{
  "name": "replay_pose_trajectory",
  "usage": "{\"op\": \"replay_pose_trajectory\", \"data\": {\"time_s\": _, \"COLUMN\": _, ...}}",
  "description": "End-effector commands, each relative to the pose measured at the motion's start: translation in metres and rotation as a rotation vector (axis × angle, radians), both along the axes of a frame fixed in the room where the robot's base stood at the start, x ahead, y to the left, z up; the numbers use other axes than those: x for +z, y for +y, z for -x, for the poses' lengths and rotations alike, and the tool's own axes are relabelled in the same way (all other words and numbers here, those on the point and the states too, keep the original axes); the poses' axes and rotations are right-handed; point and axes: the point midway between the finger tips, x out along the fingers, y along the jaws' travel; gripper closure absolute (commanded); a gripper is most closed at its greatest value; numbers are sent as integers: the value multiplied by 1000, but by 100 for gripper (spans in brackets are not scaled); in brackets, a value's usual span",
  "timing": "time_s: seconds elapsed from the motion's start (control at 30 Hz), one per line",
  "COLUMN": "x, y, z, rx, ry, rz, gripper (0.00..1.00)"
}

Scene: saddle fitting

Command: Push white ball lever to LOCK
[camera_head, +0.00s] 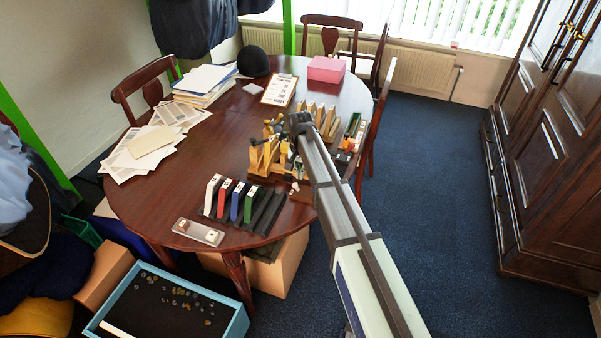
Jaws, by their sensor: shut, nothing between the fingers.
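A wooden fixture with several upright tan blocks (264,155) stands on the right part of the round table. Small dark, yellow and pale parts sit among the blocks. A small whitish piece (295,187) is at the fixture's near edge; I cannot tell whether it is the white ball lever. No LOCK mark can be read. My arm reaches in from the lower right, and its dark end with my gripper (298,158) is over the fixture. My gripper is shut and empty; its fingers are tiny and partly hidden, and I cannot tell whether they touch anything.
The round wooden table (160,212) also carries a dark rack (262,215) with coloured upright pieces, a clear case (198,232), a clipboard (279,90), a pink box (326,69) and papers (150,141). More tan blocks stand right of my arm. Chairs stand around the table.

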Motion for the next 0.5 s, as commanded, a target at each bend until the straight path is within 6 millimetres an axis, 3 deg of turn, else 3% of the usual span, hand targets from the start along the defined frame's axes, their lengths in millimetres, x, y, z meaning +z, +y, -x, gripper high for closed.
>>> {"op": "replay_pose_trajectory", "data": {"time_s": 0.5, "x": 38, "y": 0, "z": 0, "rx": 0, "ry": 0, "rz": 0, "gripper": 100}}
